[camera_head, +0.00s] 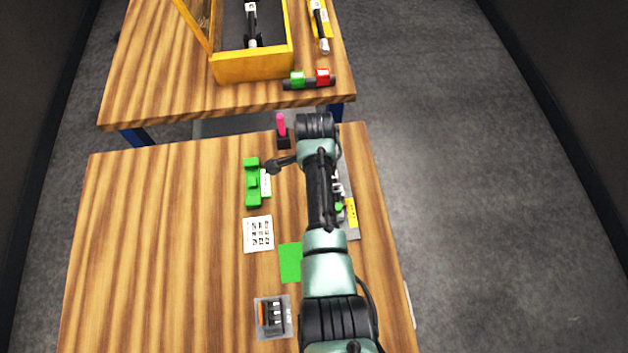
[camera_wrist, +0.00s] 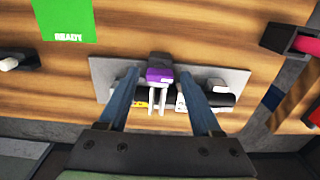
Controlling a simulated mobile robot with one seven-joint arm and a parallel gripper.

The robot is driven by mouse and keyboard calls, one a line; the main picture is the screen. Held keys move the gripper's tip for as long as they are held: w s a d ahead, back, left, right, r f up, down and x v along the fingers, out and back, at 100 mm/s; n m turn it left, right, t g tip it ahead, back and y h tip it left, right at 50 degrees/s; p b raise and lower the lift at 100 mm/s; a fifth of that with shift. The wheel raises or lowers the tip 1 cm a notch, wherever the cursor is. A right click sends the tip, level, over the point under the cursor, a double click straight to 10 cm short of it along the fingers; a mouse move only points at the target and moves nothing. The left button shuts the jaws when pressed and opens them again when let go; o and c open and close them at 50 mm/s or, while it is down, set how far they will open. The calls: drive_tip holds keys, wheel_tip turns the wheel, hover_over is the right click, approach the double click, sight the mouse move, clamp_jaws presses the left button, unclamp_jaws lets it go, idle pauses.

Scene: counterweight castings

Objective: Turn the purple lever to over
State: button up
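The purple lever (camera_wrist: 160,75) has a dark top and stands on a grey plate (camera_wrist: 103,70) in the wrist view. Two pale prongs show just below its purple end. My gripper (camera_wrist: 158,80) is open, with one finger on each side of the lever. I cannot tell whether either finger touches it.
A green card marked READY (camera_wrist: 63,18) lies near the plate. A pink-handled lever (camera_head: 281,124) stands beyond it at the table's far edge. A green block (camera_head: 252,185), a white keypad card (camera_head: 258,234) and a counter (camera_head: 272,317) lie left of my arm. The table's left side is clear.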

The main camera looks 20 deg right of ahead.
idle(0.3)
wheel_tip(320, 180, up, 13)
drive_tip(key=shift+f+b, duration=0.1)
drive_tip(key=shift+b, duration=0.8)
drive_tip(key=w+a+r+n+t+h+b, duration=0.15)
drive_tip(key=w+r+n+t, duration=0.45)
drive_tip(key=w+r+t, duration=0.6)
drive_tip(key=a+r+n+t+h+b, duration=0.1)
drive_tip(key=a+r+n+t, duration=0.15)
drive_tip(key=r, duration=0.75)
drive_tip(key=a+r+n+t+b, duration=0.15)
drive_tip(key=r+n, duration=0.25)
drive_tip(key=r, duration=0.6)
drive_tip(key=s+a+r+n+t, duration=0.3)
drive_tip(key=s+r, duration=0.2)
drive_tip(key=r, duration=0.2)
drive_tip(key=s+a+r+n+t+y, duration=0.1)
drive_tip(key=s+a+r+n+t, duration=0.1)
drive_tip(key=s+r+t, duration=0.2)
drive_tip(key=s+a+r+n+t+y, duration=0.1)
drive_tip(key=s+a+r+n+t, duration=0.2)
drive_tip(key=s+r, duration=0.5)
drive_tip(key=shift+a+r+n+t+y, duration=0.2)
drive_tip(key=shift+r+t, duration=0.15)
drive_tip(key=shift+r, duration=0.45)
drive_tip(key=shift+a+r+n+t+y, duration=0.15)
drive_tip(key=shift+r+t, duration=0.2)
drive_tip(key=shift+r, duration=0.45)
